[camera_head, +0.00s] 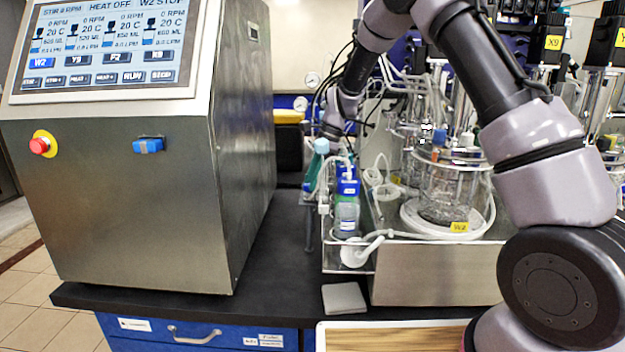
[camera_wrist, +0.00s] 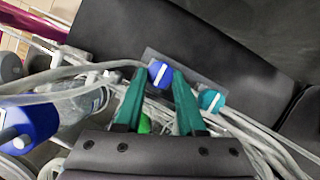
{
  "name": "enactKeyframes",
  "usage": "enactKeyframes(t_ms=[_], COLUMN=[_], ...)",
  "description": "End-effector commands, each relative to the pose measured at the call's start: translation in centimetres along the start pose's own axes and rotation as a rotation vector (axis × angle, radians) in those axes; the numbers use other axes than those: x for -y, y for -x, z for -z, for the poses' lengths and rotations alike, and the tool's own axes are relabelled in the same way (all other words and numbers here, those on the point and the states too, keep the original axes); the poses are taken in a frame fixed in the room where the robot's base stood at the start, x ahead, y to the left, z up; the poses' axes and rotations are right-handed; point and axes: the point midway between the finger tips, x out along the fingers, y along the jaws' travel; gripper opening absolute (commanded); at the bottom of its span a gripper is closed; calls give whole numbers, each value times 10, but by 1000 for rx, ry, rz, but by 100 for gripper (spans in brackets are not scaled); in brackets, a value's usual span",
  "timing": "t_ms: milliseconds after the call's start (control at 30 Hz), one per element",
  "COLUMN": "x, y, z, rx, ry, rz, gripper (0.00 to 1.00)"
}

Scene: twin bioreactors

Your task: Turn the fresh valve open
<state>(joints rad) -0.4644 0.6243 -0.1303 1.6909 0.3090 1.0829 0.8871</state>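Two valve knobs sit side by side on a grey block in the wrist view: a blue knob (camera_wrist: 160,73) and a teal knob (camera_wrist: 210,100), each with a white bar across its face. No label tells which is the fresh valve. My gripper (camera_wrist: 160,80) has green fingers, spread apart, with their tips on either side of the blue knob. I see no clear grip on it. The teal knob is just outside the right finger. In the head view, my arm reaches behind the bottles, and the valves cannot be made out there.
A blue-capped bottle (camera_head: 347,215) stands in the metal tray (camera_head: 430,275) beside a glass vessel (camera_head: 447,190) tagged W2. Clear tubes run close around the knobs. The control cabinet (camera_head: 130,205) with a screen stands at left. Dark bench (camera_head: 275,275) lies bare between.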

Motion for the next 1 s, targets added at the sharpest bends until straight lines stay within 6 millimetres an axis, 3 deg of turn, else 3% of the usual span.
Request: enactKeyframes(t_ms=[67, 467, 1000], x=[0, 1, 6], y=[0, 1, 0], z=[0, 0, -1], rx=[0, 0, 0], ry=[0, 58, 469], rz=[0, -23, -193], gripper=[0, 0, 0])
